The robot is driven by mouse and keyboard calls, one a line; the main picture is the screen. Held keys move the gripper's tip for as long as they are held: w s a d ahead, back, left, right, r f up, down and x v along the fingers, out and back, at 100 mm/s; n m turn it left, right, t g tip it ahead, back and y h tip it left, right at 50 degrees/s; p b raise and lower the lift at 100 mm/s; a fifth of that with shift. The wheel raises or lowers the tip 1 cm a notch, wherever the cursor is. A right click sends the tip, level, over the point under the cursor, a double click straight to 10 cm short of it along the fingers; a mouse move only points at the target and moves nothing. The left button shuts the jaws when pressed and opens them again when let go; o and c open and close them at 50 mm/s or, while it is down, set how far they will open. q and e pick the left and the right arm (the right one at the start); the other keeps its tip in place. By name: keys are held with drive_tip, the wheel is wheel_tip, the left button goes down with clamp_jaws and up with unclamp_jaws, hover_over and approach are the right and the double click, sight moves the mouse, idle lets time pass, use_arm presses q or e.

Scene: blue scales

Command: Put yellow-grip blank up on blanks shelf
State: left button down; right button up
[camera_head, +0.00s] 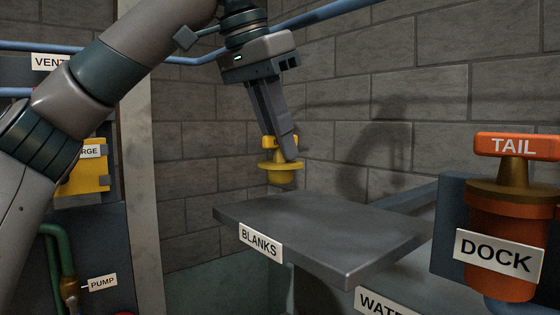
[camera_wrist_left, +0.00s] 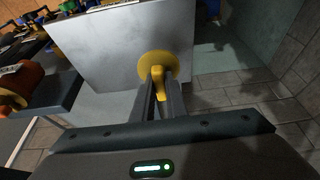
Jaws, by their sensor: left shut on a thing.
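The yellow-grip blank (camera_head: 281,166) is a yellow round piece with a grip on top. My left gripper (camera_head: 284,148) is shut on its grip, and the blank hangs upright beyond the back-left part of the shelf in the head view. The grey blanks shelf (camera_head: 320,232) has a "BLANKS" label (camera_head: 260,243) on its front edge and looks bare. In the left wrist view the blank's yellow disc (camera_wrist_left: 157,65) overlaps the edge of the shelf (camera_wrist_left: 105,45). I cannot tell its exact height above the shelf. My right gripper is not in view.
An orange piece labelled "TAIL" (camera_head: 515,146) stands in the orange "DOCK" holder (camera_head: 498,250) at the right. A grey block wall (camera_head: 400,80) is close behind the shelf. A yellow box (camera_head: 84,172) and a "PUMP" label (camera_head: 102,283) are at the left.

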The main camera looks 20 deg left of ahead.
sight(275, 149)
use_arm(q)
drive_tip(key=shift+f+p, duration=0.85)
drive_tip(key=shift+f, duration=1.05)
drive_tip(key=shift+f, duration=0.15)
drive_tip(key=c, duration=1.8)
unclamp_jaws()
drive_tip(key=shift+o, duration=0.2)
